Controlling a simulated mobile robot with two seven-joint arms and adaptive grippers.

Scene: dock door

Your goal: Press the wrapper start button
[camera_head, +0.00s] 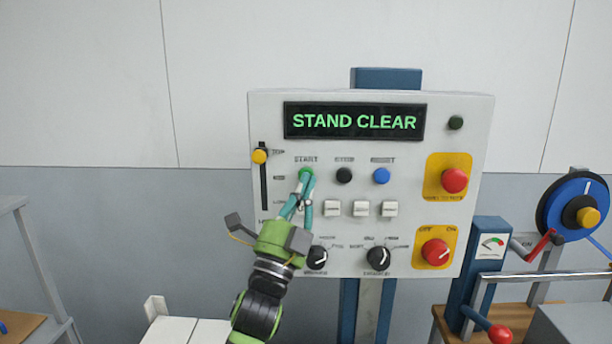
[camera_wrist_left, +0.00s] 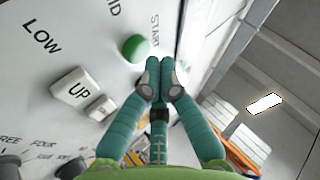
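The green start button (camera_head: 306,173) sits under the START label at the upper left of the white control panel (camera_head: 430,110). It also shows in the left wrist view (camera_wrist_left: 135,48) as a green dome. My left gripper (camera_head: 307,180) points up at the panel with its teal fingers just below and partly over the button. In the left wrist view its fingertips (camera_wrist_left: 160,78) are together with nothing between them. The button lies just beyond and left of the tips there; I cannot tell whether they touch. The display (camera_head: 354,121) reads STAND CLEAR. My right gripper is not in view.
A black button (camera_head: 344,175) and a blue button (camera_head: 381,176) are right of the start button. White rocker switches (camera_head: 361,209) and black knobs (camera_head: 378,258) sit below. Red mushroom button (camera_head: 454,180) and red knob (camera_head: 435,252) are on the right; a yellow-tipped slider (camera_head: 260,157) is left.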

